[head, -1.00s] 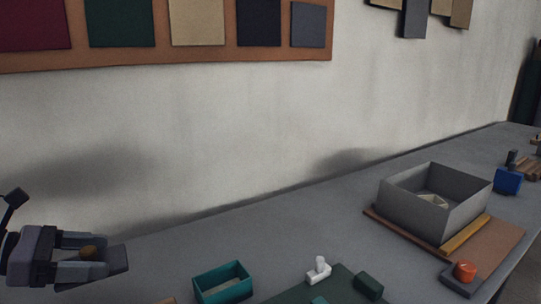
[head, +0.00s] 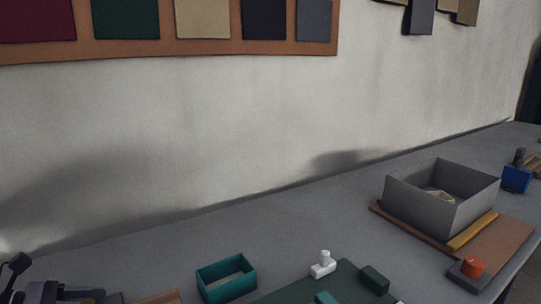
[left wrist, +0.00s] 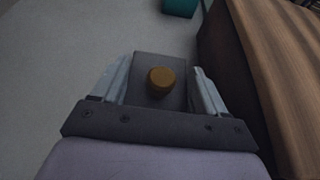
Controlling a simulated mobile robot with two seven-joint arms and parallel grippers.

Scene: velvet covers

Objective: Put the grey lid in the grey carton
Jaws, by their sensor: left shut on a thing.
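The grey lid (left wrist: 146,63), a flat plate with a round ochre knob (left wrist: 161,80), is between the fingers of my left gripper (left wrist: 159,68) in the left wrist view. The gripper is shut on it. In the head view my left gripper (head: 90,298) is at the bottom left corner, mostly cut off, and the lid cannot be made out there. The grey carton (head: 420,208) stands open at the right of the head view, far from the gripper, with something pale lying inside. My right gripper is not in view.
A teal open box (head: 226,285) and a dark green mat (head: 345,278) with small blocks lie between gripper and carton. The carton stands on a brown board (head: 505,243) with an ochre strip. A brown ridged thing (left wrist: 262,70) is close right of the gripper.

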